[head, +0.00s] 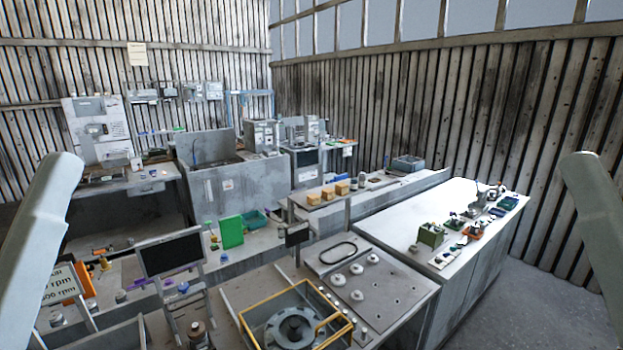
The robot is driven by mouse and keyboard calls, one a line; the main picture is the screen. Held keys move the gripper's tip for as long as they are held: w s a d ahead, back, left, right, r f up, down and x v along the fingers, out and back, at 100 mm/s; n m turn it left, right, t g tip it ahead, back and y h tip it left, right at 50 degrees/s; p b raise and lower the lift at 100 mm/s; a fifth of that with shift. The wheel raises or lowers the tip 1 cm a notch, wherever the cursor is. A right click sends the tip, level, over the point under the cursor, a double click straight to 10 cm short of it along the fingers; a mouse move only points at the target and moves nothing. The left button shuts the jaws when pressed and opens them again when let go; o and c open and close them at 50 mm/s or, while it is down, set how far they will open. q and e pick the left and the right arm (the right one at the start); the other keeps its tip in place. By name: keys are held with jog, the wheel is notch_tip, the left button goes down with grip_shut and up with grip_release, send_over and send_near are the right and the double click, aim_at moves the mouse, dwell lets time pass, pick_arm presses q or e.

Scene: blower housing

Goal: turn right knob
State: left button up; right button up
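A grey panel (385,283) at the lower middle carries several pale round knobs. One knob (373,258) sits at the far right of the group, with another knob (356,268) beside it. Two more knobs lie nearer me, a left knob (337,280) and a near knob (357,295). A row of small knobs (338,304) runs along the panel's left edge. I cannot tell which is the right knob or how any knob is turned. Only pale links of my arms show at the left and right edges; neither gripper is in view.
A yellow-framed blower housing (265,310) stands just left of the panel. A dark screen (170,254) stands further left. A white bench (465,215) with small parts is to the right, with open floor (555,300) beyond it.

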pick_arm(q)
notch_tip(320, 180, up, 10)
jog(key=p, duration=0.6)
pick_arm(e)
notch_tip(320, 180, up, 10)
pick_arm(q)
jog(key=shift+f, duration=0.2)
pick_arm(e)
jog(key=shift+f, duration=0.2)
